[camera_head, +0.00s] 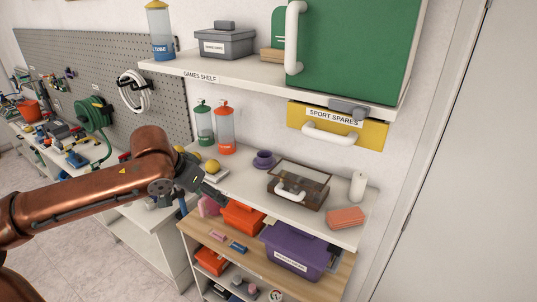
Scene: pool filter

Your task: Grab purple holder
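A small purple holder (263,159), like a short cup on a wider base, stands upright on the white middle shelf (325,224). A larger purple bin (292,250) with a white label sits on the wooden shelf below. My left gripper (207,190) is dark and small in view, at the end of the copper arm, left of the small purple holder and apart from it. Its fingers blend with the objects behind, so I cannot tell whether they are open. My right gripper is out of view.
Behind my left gripper stand a green dispenser (204,124) and an orange one (225,132), with yellow balls (212,166) nearby. A brown case (298,187) is right of the holder. The upper shelf (250,73) and yellow case (336,130) overhang.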

